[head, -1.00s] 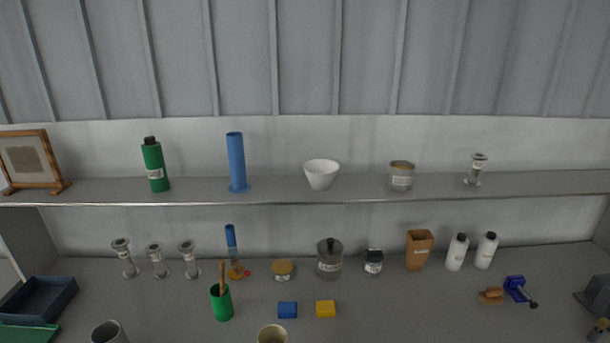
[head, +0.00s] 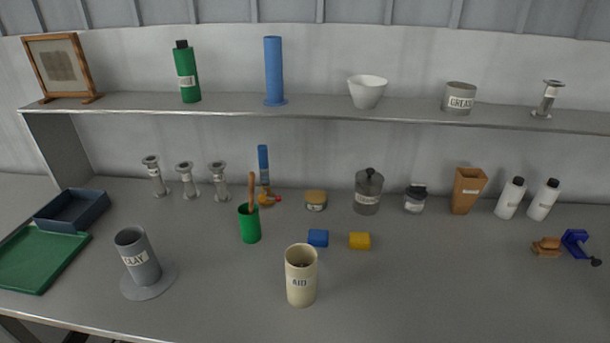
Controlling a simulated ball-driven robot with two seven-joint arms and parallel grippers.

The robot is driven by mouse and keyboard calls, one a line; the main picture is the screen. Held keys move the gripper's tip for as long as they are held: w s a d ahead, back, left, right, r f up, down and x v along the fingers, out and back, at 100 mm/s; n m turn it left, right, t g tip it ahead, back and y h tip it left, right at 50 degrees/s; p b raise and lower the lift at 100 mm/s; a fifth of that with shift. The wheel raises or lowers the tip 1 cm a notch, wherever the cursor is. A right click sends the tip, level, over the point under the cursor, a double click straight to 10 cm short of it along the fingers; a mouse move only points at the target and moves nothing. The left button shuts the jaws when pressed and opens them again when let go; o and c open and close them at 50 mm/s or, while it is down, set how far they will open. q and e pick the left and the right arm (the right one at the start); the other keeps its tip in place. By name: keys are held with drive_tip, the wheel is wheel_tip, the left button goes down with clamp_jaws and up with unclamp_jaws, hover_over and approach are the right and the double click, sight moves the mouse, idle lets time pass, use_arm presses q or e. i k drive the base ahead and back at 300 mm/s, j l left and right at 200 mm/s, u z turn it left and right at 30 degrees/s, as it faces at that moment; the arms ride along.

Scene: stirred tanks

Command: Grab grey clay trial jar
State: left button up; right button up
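The grey clay trial jar (head: 139,259) stands upright on the bench at the front left. It is a grey open-topped cylinder with a white label that seems to read "CLAY", and it stands on a round grey disc (head: 148,280). Neither of my grippers is in view.
A green tray (head: 40,258) and a dark blue tray (head: 72,211) lie left of the jar. A cream jar labelled "AID" (head: 301,276) and a green cup (head: 249,224) stand to its right. A shelf (head: 330,112) runs above the bench. The bench between the two jars is clear.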

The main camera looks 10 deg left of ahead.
sight(132, 243)
drive_tip(key=u, duration=1.45)
